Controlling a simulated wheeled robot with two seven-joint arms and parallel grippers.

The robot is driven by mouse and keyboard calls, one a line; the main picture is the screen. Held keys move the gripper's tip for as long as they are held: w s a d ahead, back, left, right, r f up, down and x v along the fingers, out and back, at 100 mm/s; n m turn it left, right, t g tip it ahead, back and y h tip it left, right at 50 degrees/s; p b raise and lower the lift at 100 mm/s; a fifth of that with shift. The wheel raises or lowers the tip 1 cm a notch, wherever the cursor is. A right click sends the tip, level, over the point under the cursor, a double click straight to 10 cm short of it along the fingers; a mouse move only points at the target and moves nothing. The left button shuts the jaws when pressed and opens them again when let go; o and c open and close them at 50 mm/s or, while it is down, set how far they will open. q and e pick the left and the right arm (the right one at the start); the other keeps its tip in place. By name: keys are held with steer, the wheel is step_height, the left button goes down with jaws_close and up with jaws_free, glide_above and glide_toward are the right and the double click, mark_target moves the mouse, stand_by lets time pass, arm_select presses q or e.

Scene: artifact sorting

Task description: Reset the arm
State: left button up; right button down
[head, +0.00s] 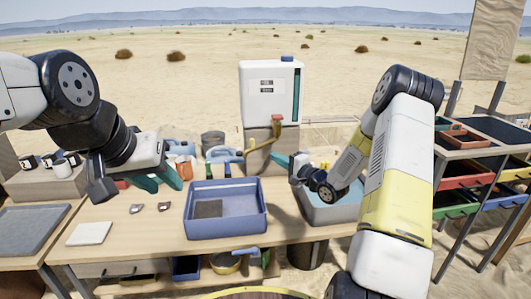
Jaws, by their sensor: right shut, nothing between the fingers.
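My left gripper (168,187) hangs over the left side of the workbench, above two small grey fragments (136,208) (164,206). Its two teal fingers are apart, with nothing seen between them. My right arm reaches in from the lower right and bends back to the left. My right gripper (283,161) is at the left rim of the grey water basin (318,217), near the tap. One teal finger shows; the rest is partly hidden by the wrist. It is shut and holds nothing that I can see.
A blue tray (226,229) stands mid-bench, with a white tile (90,233) to its left. A white water tank (271,85) with a tap (263,141) rises behind. A rack with coloured drawers (467,174) stands at right. A grey tray (30,230) lies at far left.

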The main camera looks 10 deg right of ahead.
steer(key=s+d+r+n+g+h, duration=0.2)
steer(key=s+r+n+h, duration=0.15)
steer(key=r, duration=0.35)
steer(key=s+d+r+n+g+h, duration=0.2)
steer(key=s+d+r+n+h, duration=0.1)
steer(key=s+r+h, duration=0.3)
steer(key=s+a+r+n+g+y, duration=0.1)
steer(key=s+a+r+n+g, duration=0.1)
steer(key=s, duration=1.2)
steer(key=s+a+r+n+g, duration=0.2)
steer(key=s+r+n, duration=0.1)
steer(key=s, duration=1.1)
steer(key=shift+a+g+y, duration=0.2)
steer(key=shift+g+y, duration=0.15)
steer(key=shift+g, duration=0.05)
